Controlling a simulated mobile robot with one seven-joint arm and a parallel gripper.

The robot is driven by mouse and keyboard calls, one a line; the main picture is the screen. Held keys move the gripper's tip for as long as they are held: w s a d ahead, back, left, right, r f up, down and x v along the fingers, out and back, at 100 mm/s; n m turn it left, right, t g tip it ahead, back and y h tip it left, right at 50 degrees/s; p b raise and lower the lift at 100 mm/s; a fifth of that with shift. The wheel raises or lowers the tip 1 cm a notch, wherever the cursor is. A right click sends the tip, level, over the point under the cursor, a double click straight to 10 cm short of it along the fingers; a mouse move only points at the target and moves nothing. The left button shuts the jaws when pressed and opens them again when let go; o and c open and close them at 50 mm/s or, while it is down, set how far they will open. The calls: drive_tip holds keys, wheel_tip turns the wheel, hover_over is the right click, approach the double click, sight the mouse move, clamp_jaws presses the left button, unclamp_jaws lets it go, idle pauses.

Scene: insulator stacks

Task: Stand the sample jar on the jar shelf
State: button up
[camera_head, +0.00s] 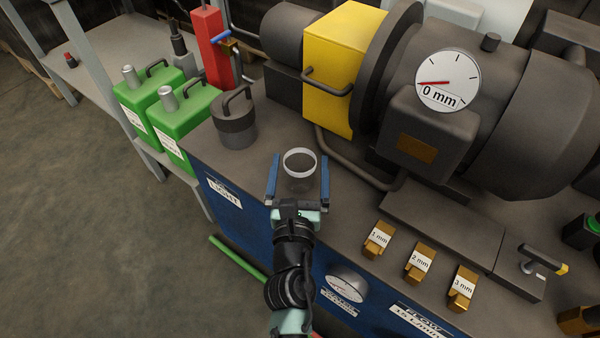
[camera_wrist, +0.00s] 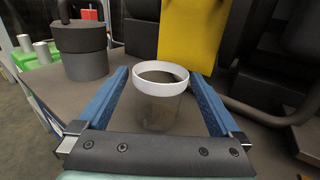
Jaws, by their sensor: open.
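The sample jar (camera_head: 300,178) is a clear, see-through cup with a white rim, standing upright on the dark top of the blue machine base. In the wrist view the jar (camera_wrist: 157,108) sits between the two blue fingers. My gripper (camera_head: 300,158) is open, with one finger on each side of the jar; small gaps show between the fingers and its wall. The gripper also shows in the wrist view (camera_wrist: 159,76). No shelf is labelled as the jar shelf; a grey bench (camera_head: 125,42) stands at the upper left, but I cannot tell if it is that.
A grey handled weight (camera_head: 234,125) stands left of the jar. Green canisters (camera_head: 186,122) stand further left. A yellow housing (camera_head: 340,65) and large dark machine with a dial (camera_head: 447,80) rise behind. Brass blocks (camera_head: 420,262) lie along the right front edge.

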drive_tip(key=shift+w, duration=0.3)
drive_tip(key=c, duration=1.5)
drive_tip(key=shift+r, duration=0.1)
